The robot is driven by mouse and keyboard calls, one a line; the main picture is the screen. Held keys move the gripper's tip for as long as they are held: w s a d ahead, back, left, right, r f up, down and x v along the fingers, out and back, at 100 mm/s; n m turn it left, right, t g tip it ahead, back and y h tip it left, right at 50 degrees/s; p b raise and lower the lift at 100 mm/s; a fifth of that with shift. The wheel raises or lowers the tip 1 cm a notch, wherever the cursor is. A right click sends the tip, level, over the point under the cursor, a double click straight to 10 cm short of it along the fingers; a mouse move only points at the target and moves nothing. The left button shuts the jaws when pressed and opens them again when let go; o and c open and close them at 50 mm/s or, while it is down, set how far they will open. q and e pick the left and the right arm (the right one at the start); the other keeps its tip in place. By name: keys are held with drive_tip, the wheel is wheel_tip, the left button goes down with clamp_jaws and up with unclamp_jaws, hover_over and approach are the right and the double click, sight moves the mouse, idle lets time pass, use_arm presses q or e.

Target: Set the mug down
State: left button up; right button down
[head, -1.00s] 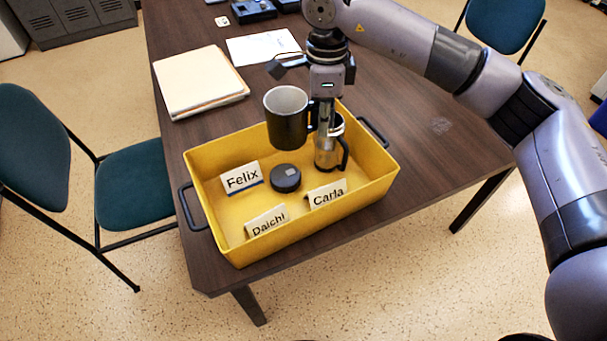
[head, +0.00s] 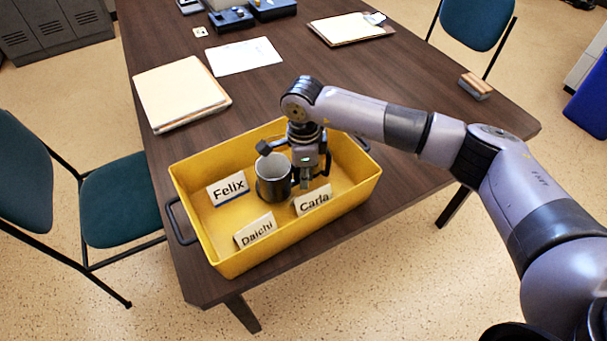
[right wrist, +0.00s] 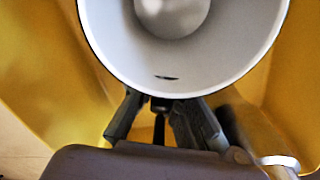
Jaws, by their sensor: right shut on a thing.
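The dark mug (head: 272,180) with a pale inside is upright inside the yellow tray (head: 222,258), between the Felix card (head: 228,188) and the Carla card (head: 313,200). My right gripper (head: 303,178) comes down from above on its right side and is shut on its handle side. I cannot tell whether its base touches the tray floor. In the right wrist view the mug's pale inside (right wrist: 200,60) fills the top, with the gripper fingers (right wrist: 160,122) just below its rim. My left gripper is not in view.
The Daichi card (head: 255,232) stands near the tray's front wall. Folders (head: 180,92), paper (head: 243,57) and a wooden block (head: 476,84) lie on the table outside the tray.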

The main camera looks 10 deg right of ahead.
drive_tip(key=shift+f+b, duration=0.25)
drive_tip(key=shift+b, duration=0.1)
drive_tip(key=c, duration=1.9)
unclamp_jaws()
drive_tip(key=shift+c, duration=0.2)
drive_tip(key=shift+r, duration=0.1)
drive_tip(key=shift+r+p, duration=0.2)
drive_tip(key=shift+p, duration=0.15)
drive_tip(key=shift+r, duration=0.4)
wheel_tip(320, 180, up, 11)
drive_tip(key=shift+r+b, duration=0.15)
drive_tip(key=shift+b, duration=0.7)
